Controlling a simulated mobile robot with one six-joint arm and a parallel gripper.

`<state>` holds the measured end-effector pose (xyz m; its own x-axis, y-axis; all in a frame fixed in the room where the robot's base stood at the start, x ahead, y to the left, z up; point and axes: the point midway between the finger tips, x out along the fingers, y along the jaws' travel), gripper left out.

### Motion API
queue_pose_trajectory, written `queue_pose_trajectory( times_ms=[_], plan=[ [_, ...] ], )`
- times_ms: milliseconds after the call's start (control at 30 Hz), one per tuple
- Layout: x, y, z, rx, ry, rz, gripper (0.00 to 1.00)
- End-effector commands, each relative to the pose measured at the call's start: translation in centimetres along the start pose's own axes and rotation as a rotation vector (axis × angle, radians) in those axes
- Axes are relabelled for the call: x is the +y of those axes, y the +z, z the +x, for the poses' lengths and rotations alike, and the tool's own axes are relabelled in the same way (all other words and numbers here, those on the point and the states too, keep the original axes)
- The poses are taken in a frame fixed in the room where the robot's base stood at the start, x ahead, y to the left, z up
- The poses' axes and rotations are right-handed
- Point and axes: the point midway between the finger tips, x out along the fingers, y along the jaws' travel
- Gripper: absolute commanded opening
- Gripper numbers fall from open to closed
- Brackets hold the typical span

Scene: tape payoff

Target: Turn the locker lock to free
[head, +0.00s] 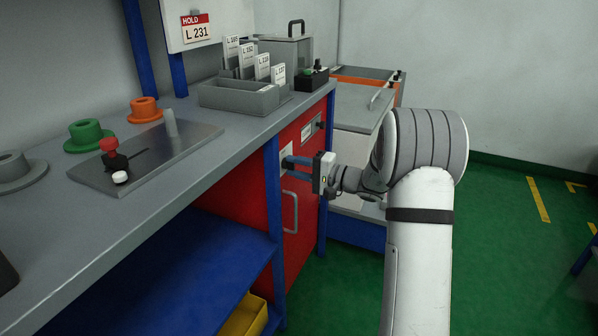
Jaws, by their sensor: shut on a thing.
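The red locker (305,235) is under the bench, with a grey bar handle (291,212) on its front. A pale lock plate (286,158) is on the locker front above the handle. My gripper (288,167) reaches in from the right, its blue fingers against the locker front at this plate. It is shut on the lock's knob, which the fingers hide. The way the lock is turned cannot be seen.
The grey bench top (215,130) carries a card tray (238,97), a metal plate with a red-topped lever (112,150), and several coloured flanged spools. A grey cabinet (355,105) stands behind the locker.

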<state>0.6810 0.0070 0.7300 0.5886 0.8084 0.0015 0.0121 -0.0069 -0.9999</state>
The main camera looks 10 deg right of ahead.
Motion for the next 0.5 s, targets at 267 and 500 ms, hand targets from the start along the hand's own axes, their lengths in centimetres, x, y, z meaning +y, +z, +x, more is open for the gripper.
queue_pose_trajectory(
  times_ms=[267,500],
  plan=[
    [0.15,0.36,0.24,-0.011,0.002,0.000,0.06],
    [0.11,0.23,0.16,-0.007,0.001,0.000,0.45]
  ],
)
